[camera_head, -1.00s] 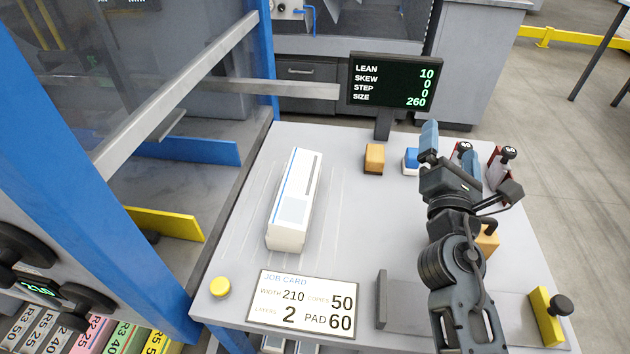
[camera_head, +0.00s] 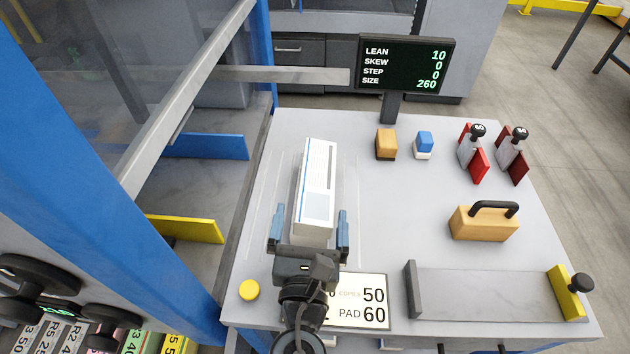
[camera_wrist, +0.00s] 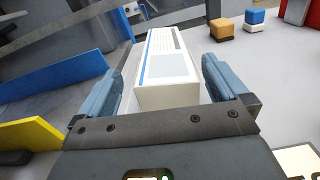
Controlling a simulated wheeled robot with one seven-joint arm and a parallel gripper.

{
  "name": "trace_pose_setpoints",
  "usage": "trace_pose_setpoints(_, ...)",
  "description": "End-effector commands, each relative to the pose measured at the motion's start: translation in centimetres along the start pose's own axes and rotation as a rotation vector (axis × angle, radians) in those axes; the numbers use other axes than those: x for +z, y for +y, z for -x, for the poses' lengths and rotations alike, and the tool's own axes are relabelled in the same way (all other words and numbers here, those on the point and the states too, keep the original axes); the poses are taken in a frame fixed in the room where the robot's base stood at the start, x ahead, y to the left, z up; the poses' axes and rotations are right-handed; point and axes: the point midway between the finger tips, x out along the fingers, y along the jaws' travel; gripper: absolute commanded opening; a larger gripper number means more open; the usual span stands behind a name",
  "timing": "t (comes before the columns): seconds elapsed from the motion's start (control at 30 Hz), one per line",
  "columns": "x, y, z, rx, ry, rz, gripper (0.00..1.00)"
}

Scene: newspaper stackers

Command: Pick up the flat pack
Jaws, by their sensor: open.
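The flat pack is a long white box (camera_head: 317,185) with a blue stripe and printed panels on top. It lies on the grey table, its length running away from me. My gripper (camera_head: 307,228) is open at the pack's near end, with one blue finger on each side. In the wrist view the white box (camera_wrist: 168,75) stands between the two spread fingers (camera_wrist: 163,85). Gaps show on both sides at the near end, more clearly on the right. I cannot tell how far along the pack the fingertips reach.
The job card (camera_head: 362,302) lies partly under my arm, beside a yellow button (camera_head: 249,290). A wooden block with a black handle (camera_head: 485,222), red stamps (camera_head: 474,165) and small blocks (camera_head: 386,143) stand right. A blue frame post (camera_head: 100,170) and monitor (camera_head: 405,63) border the table.

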Motion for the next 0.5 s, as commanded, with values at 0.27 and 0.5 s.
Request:
trace_pose_setpoints(0.27,-0.3,-0.5,-3.8,-0.001,-0.001,-0.001,1.0)
trace_pose_setpoints(0.5,-0.4,-0.5,-5.1,-0.001,0.0,-0.001,1.0)
